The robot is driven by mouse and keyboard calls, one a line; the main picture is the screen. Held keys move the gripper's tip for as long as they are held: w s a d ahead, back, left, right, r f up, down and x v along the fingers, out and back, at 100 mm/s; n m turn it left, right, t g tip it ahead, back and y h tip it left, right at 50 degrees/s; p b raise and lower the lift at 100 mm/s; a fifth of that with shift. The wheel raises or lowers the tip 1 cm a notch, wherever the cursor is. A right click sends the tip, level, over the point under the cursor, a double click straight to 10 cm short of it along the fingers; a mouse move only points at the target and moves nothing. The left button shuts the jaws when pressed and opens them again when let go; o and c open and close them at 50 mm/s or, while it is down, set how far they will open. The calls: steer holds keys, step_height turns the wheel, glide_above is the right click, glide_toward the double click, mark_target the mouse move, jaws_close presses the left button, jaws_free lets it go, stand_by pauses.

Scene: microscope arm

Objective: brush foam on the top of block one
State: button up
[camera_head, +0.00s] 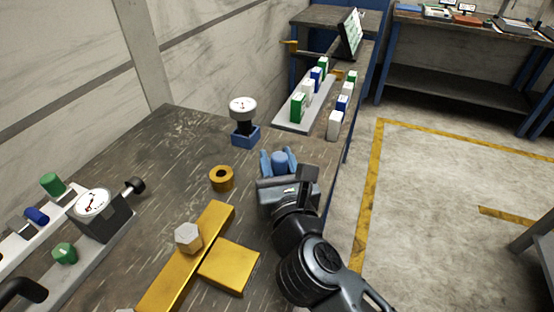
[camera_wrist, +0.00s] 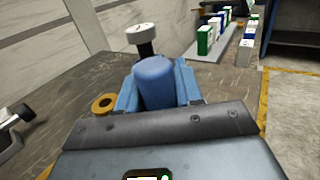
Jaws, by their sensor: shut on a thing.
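My gripper (camera_head: 278,162) is shut on a blue round-ended piece (camera_head: 279,161), held between its two blue fingers above the table's right part. In the wrist view the blue piece (camera_wrist: 155,82) fills the space between the fingers. I cannot tell whether it is the foam. Several green, blue and white blocks stand upright on and beside a pale strip at the back; a green block (camera_head: 298,107) is at its near end and a white block (camera_head: 334,124) is nearest on the right. No label is readable, so I cannot tell which is block one.
A white-topped dark post on a blue base (camera_head: 245,134) stands behind my gripper. A yellow ring (camera_head: 221,178), a yellow bar (camera_head: 207,243) and a yellow plate (camera_head: 229,266) lie left of my arm. A dial gauge (camera_head: 93,204) is at left. The table's right edge is close.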

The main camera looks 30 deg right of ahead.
steer(key=shift+f, duration=0.2)
step_height(320, 180, up, 7)
steer(key=p, duration=0.7)
steer(key=shift+r+p, duration=0.15)
steer(key=shift+p, duration=0.25)
stand_by(0.4)
